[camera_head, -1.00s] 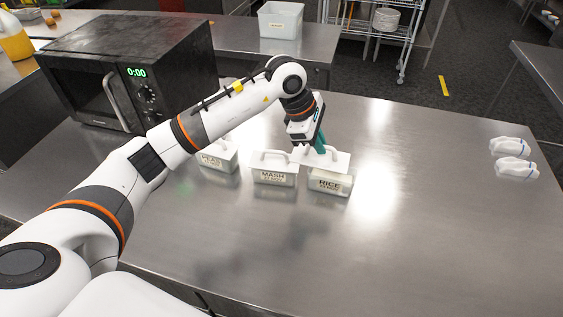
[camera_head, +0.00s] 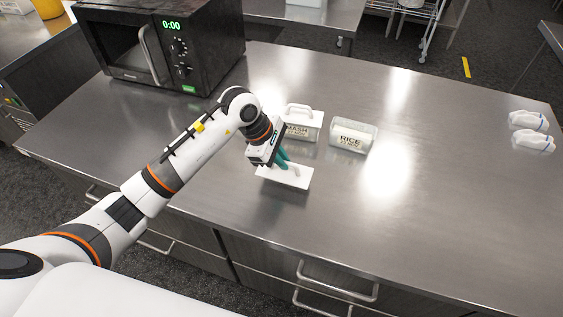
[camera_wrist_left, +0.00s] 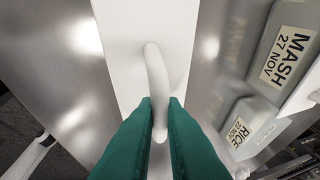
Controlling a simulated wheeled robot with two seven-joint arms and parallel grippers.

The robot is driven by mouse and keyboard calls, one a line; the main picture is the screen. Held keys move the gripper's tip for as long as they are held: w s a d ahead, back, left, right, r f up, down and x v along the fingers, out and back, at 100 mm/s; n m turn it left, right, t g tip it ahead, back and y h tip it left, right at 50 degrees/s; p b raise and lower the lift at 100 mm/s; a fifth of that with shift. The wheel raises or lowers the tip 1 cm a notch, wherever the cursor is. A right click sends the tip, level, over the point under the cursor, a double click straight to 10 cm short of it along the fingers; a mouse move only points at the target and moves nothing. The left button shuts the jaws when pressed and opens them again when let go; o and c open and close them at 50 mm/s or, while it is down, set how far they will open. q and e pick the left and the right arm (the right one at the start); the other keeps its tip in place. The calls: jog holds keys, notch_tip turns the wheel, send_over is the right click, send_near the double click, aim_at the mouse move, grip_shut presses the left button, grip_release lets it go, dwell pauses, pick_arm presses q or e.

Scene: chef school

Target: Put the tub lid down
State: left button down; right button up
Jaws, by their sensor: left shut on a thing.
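The tub lid (camera_head: 297,180) is a white rectangular plate with a loop handle, in front of the tubs and close over the steel table. My left gripper (camera_head: 283,162) is shut on its handle with teal fingers. In the left wrist view the fingers (camera_wrist_left: 160,106) pinch the near part of the handle, and the lid (camera_wrist_left: 122,35) extends beyond them. I cannot tell whether the lid touches the table. The RICE tub (camera_head: 347,136) stands uncovered behind and right of the lid. My right gripper is not in view.
The MASH tub (camera_head: 300,125), with its lid on, stands behind my gripper. A black microwave (camera_head: 165,45) is at the back left. White bottle-like items (camera_head: 530,130) lie at the far right. The steel table (camera_head: 420,210) is clear in front and right of the lid.

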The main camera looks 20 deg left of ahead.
aim_at(283, 171)
pick_arm(q)
notch_tip(283, 171, down, 3)
jog(key=shift+f+p, duration=0.15)
jog(key=shift+p, duration=0.3)
jog(key=shift+f, duration=0.1)
jog(key=shift+f+b, duration=0.15)
jog(key=shift+b, duration=0.15)
jog(key=c, duration=1.5)
grip_release()
